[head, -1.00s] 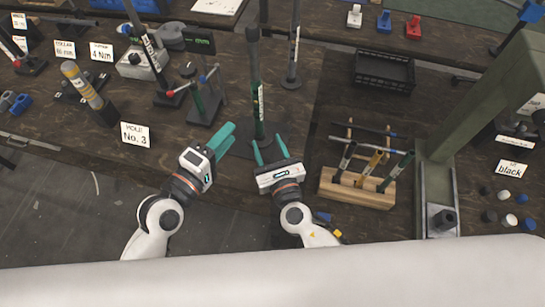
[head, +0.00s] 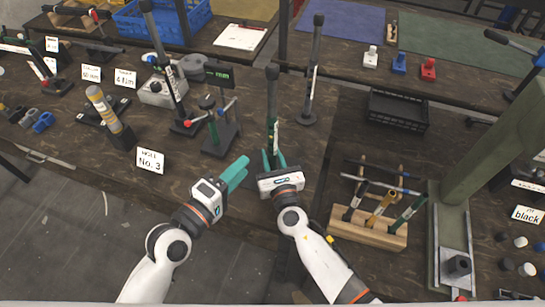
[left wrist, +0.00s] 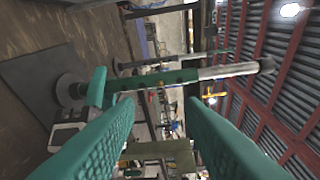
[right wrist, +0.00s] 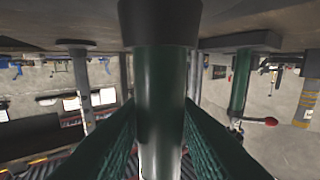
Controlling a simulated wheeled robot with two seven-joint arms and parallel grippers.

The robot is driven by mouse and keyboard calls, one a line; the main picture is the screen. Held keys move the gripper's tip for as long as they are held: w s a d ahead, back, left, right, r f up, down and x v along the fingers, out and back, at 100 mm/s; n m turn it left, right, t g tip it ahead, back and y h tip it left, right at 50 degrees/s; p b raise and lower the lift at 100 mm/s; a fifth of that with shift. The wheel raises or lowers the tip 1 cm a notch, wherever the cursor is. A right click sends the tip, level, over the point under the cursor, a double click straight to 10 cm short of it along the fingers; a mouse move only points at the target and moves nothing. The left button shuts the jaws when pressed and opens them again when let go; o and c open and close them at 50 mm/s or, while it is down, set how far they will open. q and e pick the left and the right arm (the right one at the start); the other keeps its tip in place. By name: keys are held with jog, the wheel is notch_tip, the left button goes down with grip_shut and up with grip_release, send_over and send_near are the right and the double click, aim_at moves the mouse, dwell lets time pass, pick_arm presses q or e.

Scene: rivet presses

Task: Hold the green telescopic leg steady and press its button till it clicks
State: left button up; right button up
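The green telescopic leg (head: 272,100) stands upright at the bench's front edge, with a dark cap on top. In the left wrist view it lies sideways, with a green lower tube (left wrist: 150,82), a silver upper tube and a round foot. My right gripper (head: 273,155) has its fingers either side of the green tube, low down, and looks shut on it. In the right wrist view the tube (right wrist: 160,105) fills the gap between the fingers. My left gripper (head: 240,166) is open and empty, just left of the leg.
A small stand (head: 217,130) and a "No. 3" card (head: 150,161) are to the left. Another dark post (head: 313,75) stands behind the leg. A wooden rack of rods (head: 365,230), a black crate (head: 398,108) and a green press frame (head: 490,145) are to the right.

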grip_shut()
